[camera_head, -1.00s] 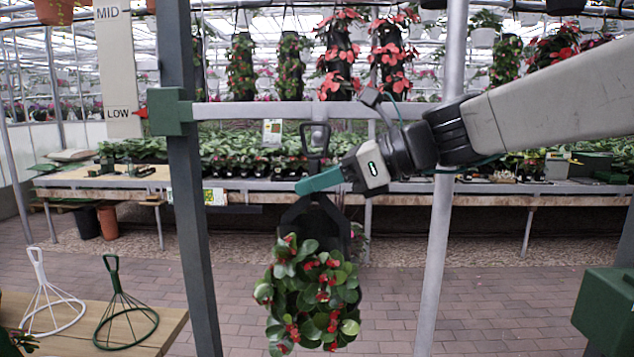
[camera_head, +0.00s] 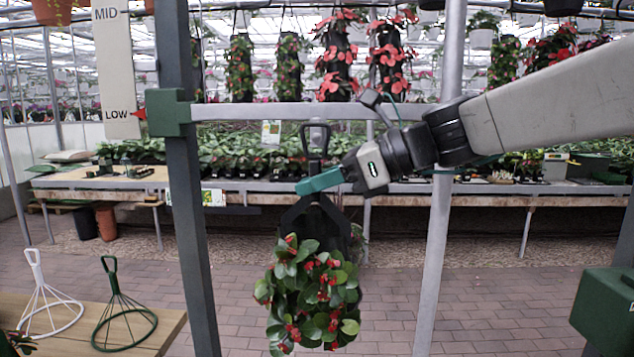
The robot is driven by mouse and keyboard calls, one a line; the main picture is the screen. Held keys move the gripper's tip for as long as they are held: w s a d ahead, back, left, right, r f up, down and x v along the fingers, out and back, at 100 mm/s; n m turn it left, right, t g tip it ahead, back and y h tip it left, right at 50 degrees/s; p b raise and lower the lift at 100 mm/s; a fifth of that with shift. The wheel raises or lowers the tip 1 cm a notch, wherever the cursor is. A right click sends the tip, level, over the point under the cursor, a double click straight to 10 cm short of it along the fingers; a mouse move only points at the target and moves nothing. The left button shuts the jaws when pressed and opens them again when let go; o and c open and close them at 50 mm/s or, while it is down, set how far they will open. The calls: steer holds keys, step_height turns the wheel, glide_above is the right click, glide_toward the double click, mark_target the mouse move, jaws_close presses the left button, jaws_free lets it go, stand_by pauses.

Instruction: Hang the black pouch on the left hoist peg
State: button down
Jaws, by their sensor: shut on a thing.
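The black pouch (camera_head: 312,290), full of green leaves and small red flowers, hangs upright at the centre of the head view. Its dark straps rise to a stem with a loop handle (camera_head: 315,128) on top. My gripper (camera_head: 320,182), with teal fingers, comes in from the right and is shut on the pouch's hanger, below the loop. The loop overlaps the grey hoist crossbar (camera_head: 250,112) in the picture; I cannot tell whether they touch. No left peg can be made out clearly on the bar. The fingers hide part of the hanger.
A dark post (camera_head: 180,200) with a green bracket (camera_head: 168,112) stands left, a pale post (camera_head: 437,250) right. A white wire hanger (camera_head: 45,305) and a green one (camera_head: 122,315) stand on a wooden table (camera_head: 165,325) at lower left. A green box (camera_head: 605,310) is at lower right.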

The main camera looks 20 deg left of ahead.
steer(key=shift+w+r, duration=0.1)
steer(key=shift+w, duration=0.05)
steer(key=shift+w+a, duration=0.2)
steer(key=shift+w, duration=0.5)
steer(key=shift+w+a, duration=0.15)
steer(key=shift+w, duration=0.55)
steer(key=shift+w+a, duration=0.2)
steer(key=shift+w, duration=0.55)
steer(key=shift+w+f, duration=0.1)
steer(key=shift+f, duration=0.25)
steer(key=shift+f, duration=0.45)
